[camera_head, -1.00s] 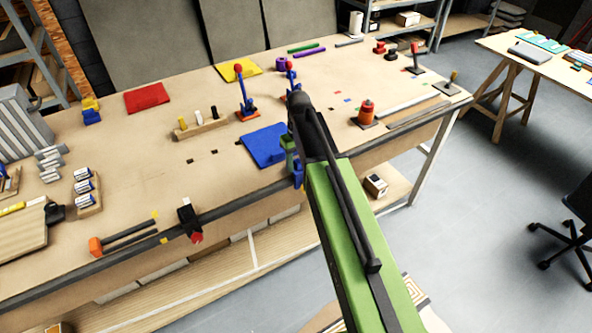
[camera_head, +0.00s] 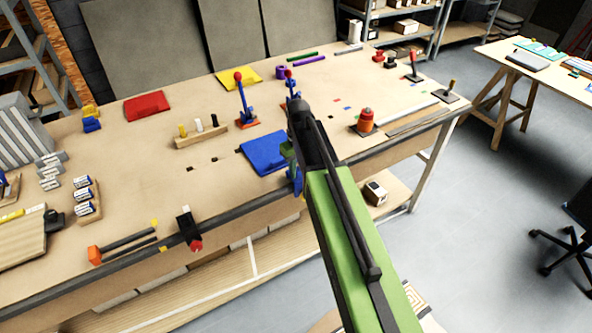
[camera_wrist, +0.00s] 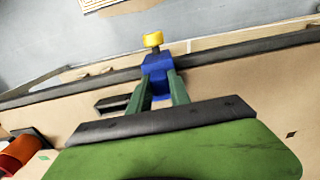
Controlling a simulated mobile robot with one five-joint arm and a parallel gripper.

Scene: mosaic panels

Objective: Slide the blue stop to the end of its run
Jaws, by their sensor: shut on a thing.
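The blue stop (camera_wrist: 156,66) with a yellow knob sits at the dark rail (camera_wrist: 225,53) along the bench's front edge in the wrist view. My gripper (camera_wrist: 158,84) is shut on it, with a green finger on each side. In the head view the blue stop (camera_head: 297,184) shows as a small blue piece at the bench edge, mostly hidden by my gripper (camera_head: 291,158) and arm. The end of its run is not clear in either view.
A black clamp-like piece with a red end (camera_head: 190,229) sits on the front edge to the left. A blue panel (camera_head: 263,153) lies just behind my gripper. An orange-red cylinder (camera_head: 366,121) stands to the right. Open floor lies in front of the bench.

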